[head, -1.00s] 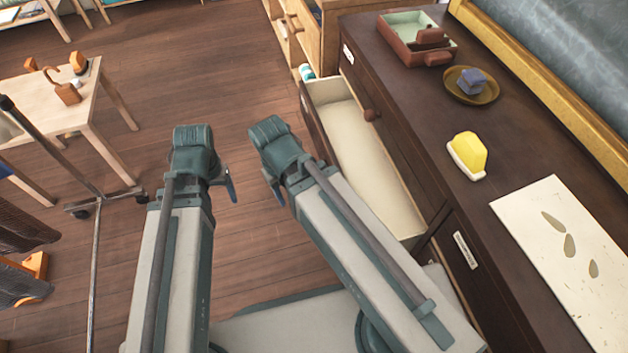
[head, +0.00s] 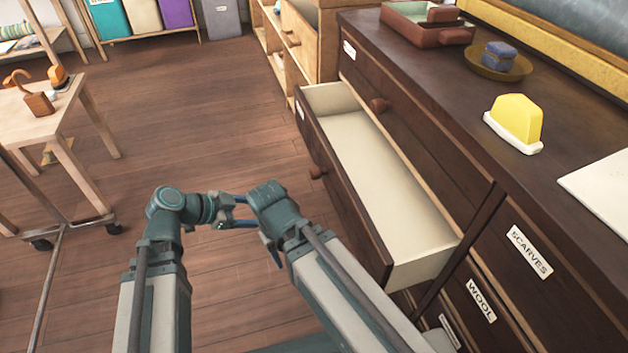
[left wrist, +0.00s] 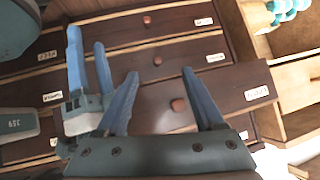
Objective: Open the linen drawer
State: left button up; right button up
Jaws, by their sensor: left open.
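A drawer (head: 365,165) of the dark dresser stands pulled out, its cream inside empty. Its brown knob (head: 317,172) faces left; its front (left wrist: 225,95) and round knob (left wrist: 178,104) show in the left wrist view. The label on that front is too blurred to read. My left gripper (head: 240,211) points right, left of the drawer front. It is open, and in the left wrist view its fingers (left wrist: 160,73) spread either side of the knob in the picture, with no contact visible. My right gripper (left wrist: 87,40) is open and empty beside it; its arm mostly hides it in the head view.
The dresser top (head: 440,70) holds a reddish tray (head: 428,32), a blue block on a round dish (head: 488,72) and a yellow block on a white base (head: 515,120). Drawers below read SCARVES and WOOL. A wooden table (head: 40,120) stands left. The floor between is clear.

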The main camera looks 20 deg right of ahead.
aim_at(310, 174)
pick_arm(q)
jog(key=w+d+r+m+t+h, duration=0.1)
jog(key=d+r+m+t+h, duration=0.1)
jog(key=d+r+m+h, duration=0.35)
jog(key=shift+m+y, duration=0.55)
jog(key=shift+y, duration=0.3)
jog(key=b+x, duration=0.1)
jog(key=x, duration=0.3)
jog(key=r+b+x, duration=0.1)
jog(key=x, duration=0.3)
jog(key=b+x, duration=0.1)
jog(key=x, duration=0.2)
jog(key=shift+w+d+b, duration=0.35)
jog(key=shift+d, duration=0.1)
grip_shut()
